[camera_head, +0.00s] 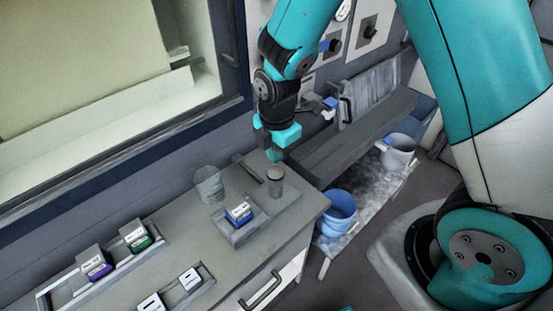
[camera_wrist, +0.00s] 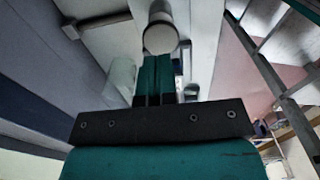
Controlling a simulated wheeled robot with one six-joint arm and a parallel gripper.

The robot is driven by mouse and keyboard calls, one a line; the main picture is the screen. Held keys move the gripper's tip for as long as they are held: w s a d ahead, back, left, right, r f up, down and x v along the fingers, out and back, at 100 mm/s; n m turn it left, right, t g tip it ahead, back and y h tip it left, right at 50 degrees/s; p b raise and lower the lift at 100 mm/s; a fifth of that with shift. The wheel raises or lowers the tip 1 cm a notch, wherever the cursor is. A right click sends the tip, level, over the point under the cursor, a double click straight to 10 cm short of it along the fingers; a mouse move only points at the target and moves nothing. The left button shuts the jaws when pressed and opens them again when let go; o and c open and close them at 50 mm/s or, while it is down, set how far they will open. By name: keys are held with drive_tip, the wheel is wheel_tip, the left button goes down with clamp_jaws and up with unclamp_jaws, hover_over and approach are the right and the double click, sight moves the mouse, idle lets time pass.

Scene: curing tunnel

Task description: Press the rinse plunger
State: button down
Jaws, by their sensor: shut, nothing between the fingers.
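A short grey cylinder with a round top, which looks like the rinse plunger (camera_head: 275,184), stands upright near the back right of the grey bench. In the wrist view the plunger's pale round top (camera_wrist: 160,39) is just beyond my fingertips. My gripper (camera_head: 275,155) is shut and empty, pointing down just above and behind the plunger in the head view. The teal fingers sit side by side in the wrist view (camera_wrist: 153,62). A small gap seems to show between the fingertips and the plunger, but I cannot tell its size.
A clear beaker (camera_head: 209,184) stands left of the plunger, and a small tray (camera_head: 226,235) with a blue-labelled box is in front. A rack (camera_head: 68,292) with labelled boxes lies front left. A dark trough (camera_head: 345,145) and blue bucket (camera_head: 338,211) are at right.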

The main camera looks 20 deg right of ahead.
sight(277, 172)
drive_tip(key=shift+f+p, duration=0.65)
drive_tip(key=shift+f, duration=1.45)
wheel_tip(277, 172, down, 3)
drive_tip(key=b, duration=0.2)
drive_tip(key=shift+b, duration=0.35)
drive_tip(key=shift+r, duration=0.1)
drive_tip(key=shift+s, duration=0.1)
wheel_tip(277, 172, up, 5)
drive_tip(key=p, duration=0.4)
drive_tip(key=shift+r, duration=0.15)
drive_tip(key=shift+w+r+b, duration=0.2)
drive_tip(key=shift+r+b, duration=0.1)
drive_tip(key=shift+b, duration=0.4)
wheel_tip(277, 172, up, 8)
drive_tip(key=b, duration=0.2)
drive_tip(key=shift+r, duration=0.2)
